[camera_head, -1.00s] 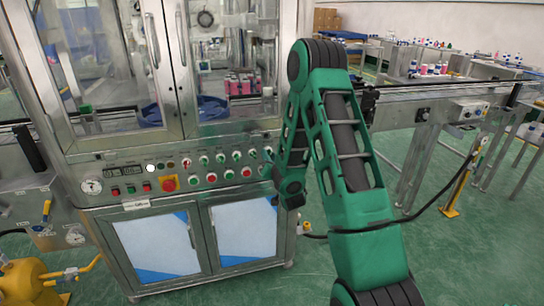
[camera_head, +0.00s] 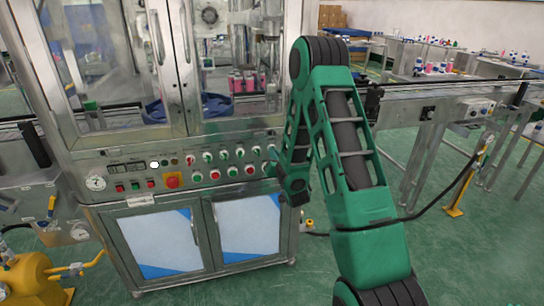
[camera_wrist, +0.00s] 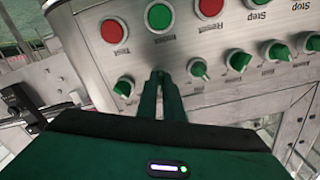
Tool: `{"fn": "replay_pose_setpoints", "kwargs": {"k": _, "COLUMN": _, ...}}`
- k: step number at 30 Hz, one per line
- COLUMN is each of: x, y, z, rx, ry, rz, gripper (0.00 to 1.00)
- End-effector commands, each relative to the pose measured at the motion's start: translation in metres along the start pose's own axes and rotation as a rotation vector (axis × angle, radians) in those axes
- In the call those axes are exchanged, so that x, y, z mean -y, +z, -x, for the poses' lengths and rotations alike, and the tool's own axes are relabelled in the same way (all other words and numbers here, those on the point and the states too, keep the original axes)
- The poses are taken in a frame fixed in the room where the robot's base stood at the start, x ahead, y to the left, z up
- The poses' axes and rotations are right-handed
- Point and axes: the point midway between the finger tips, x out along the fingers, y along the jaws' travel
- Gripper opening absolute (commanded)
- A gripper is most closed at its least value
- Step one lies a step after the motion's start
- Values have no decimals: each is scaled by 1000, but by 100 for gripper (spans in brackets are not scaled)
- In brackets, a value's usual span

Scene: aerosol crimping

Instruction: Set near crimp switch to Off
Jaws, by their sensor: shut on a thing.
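The crimping machine's control panel (camera_head: 205,166) carries a row of green selector switches above red and green buttons in the head view. In the wrist view the panel appears upside down, with the switches below the buttons. My gripper (camera_wrist: 163,78) has its two dark green fingers close together at the switch row, shut on a selector switch that they hide. One switch (camera_wrist: 125,87) shows to their left and another switch (camera_wrist: 198,69) to their right. The held switch's setting and label cannot be read. In the head view the gripper is mostly hidden by my arm.
A green button (camera_wrist: 158,16) and red buttons (camera_wrist: 114,30) lie close to the fingers. A red emergency stop on a yellow plate (camera_head: 172,181) is further left on the panel. A conveyor (camera_head: 450,91) runs right from the machine. Green floor (camera_head: 470,250) is open at the right.

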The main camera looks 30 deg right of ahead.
Motion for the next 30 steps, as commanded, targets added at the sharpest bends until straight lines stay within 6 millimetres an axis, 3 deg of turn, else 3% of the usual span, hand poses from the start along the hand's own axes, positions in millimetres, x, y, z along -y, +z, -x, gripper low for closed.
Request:
{"fn": "replay_pose_setpoints", "kwargs": {"k": 21, "x": 1, "y": 0, "z": 1, "rx": 0, "ry": -1, "rz": 639, "gripper": 0}}
{"fn": "replay_pose_setpoints", "kwargs": {"k": 30, "x": 2, "y": 1, "z": 1, "rx": 0, "ry": -2, "rz": 836, "gripper": 0}}
